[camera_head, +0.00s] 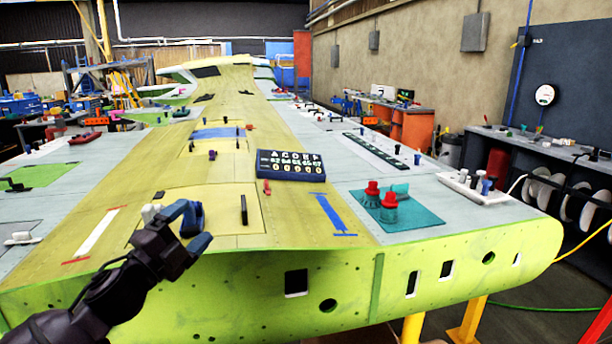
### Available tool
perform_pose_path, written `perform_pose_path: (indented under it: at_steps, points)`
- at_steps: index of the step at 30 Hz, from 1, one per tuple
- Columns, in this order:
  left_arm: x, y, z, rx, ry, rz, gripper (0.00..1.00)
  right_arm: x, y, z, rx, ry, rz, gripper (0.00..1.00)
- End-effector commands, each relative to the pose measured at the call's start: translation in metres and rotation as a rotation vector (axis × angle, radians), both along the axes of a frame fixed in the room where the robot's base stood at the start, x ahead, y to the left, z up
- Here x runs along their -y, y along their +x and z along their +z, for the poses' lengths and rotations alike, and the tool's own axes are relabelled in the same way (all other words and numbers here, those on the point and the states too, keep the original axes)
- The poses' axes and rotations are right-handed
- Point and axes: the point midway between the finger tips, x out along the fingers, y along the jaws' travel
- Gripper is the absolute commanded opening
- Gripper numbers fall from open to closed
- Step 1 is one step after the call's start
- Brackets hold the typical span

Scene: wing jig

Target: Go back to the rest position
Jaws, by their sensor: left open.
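My left gripper (190,218) is at the lower left, above the near edge of the wing, with its arm coming in from the lower left corner. Its dark blue fingers stand apart with nothing seen between them. A small white piece (150,211) shows just behind it; I cannot tell whether they touch. The yellow-green wing (300,222) runs away from me through the middle of the view. My right gripper is not in view.
On the wing are a dark blue labelled box (290,166), a teal mat (420,213) with red-topped pieces (389,206), and a white tray (472,187) with small pegs. A dark bench (560,150) stands at the right. Yellow stands (466,320) hold the wing's front.

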Motion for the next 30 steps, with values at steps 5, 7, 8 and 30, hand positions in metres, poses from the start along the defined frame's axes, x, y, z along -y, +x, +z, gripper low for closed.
perform_pose_path:
  at_steps: [5, 7, 8, 30]
  points:
    - [-0.022, -0.019, -0.093, -0.345, -0.356, 0.087, 0.79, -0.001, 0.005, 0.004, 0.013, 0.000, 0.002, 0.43]
    - [-0.029, -0.031, -0.128, -0.459, -0.473, 0.124, 0.79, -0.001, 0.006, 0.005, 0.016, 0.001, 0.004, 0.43]
    - [-0.032, -0.038, -0.143, -0.506, -0.521, 0.142, 0.79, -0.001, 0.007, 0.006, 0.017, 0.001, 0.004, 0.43]
    - [-0.058, -0.270, -0.385, -1.063, -1.090, 0.568, 0.79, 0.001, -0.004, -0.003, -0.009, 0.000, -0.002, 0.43]
